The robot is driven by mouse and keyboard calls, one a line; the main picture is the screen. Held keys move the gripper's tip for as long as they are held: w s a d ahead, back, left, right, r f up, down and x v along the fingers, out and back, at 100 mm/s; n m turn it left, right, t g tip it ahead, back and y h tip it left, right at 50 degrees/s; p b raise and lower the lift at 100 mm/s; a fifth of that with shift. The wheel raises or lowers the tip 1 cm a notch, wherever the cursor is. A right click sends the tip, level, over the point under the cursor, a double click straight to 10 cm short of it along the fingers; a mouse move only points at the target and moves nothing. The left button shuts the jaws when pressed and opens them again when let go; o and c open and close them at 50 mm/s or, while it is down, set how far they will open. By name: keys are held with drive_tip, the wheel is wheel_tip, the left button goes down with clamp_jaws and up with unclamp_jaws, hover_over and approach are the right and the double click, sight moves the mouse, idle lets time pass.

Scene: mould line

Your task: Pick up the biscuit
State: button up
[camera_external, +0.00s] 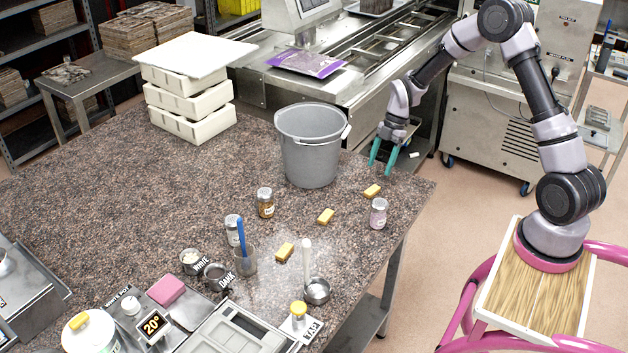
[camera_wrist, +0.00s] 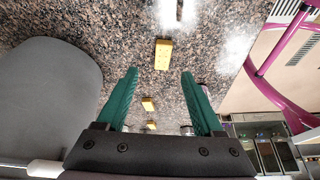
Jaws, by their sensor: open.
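Three small golden-yellow biscuits lie apart on the speckled stone worktop. In the external view one biscuit (camera_external: 372,191) is near the right edge, a second biscuit (camera_external: 326,216) lies left and nearer the camera, and a third biscuit (camera_external: 285,252) is nearest the camera. My gripper (camera_external: 382,168) has green fingers, spread and empty, pointing down above the worktop's right edge, right of the bucket. In the wrist view the largest-looking biscuit (camera_wrist: 163,54) shows just beyond the fingertips. Two smaller-looking biscuits (camera_wrist: 148,104) show between the fingers. No biscuit is held.
A grey bucket (camera_external: 311,145) stands left of my gripper and fills the wrist view's left side. A small jar (camera_external: 378,213) stands close to the rightmost biscuit. Another jar (camera_external: 265,203), cups and tools stand further left. White stacked trays (camera_external: 190,95) are at the back.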

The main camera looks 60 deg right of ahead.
sight(373, 189)
drive_tip(key=x, duration=0.7)
drive_tip(key=shift+s+f, duration=0.2)
clamp_jaws()
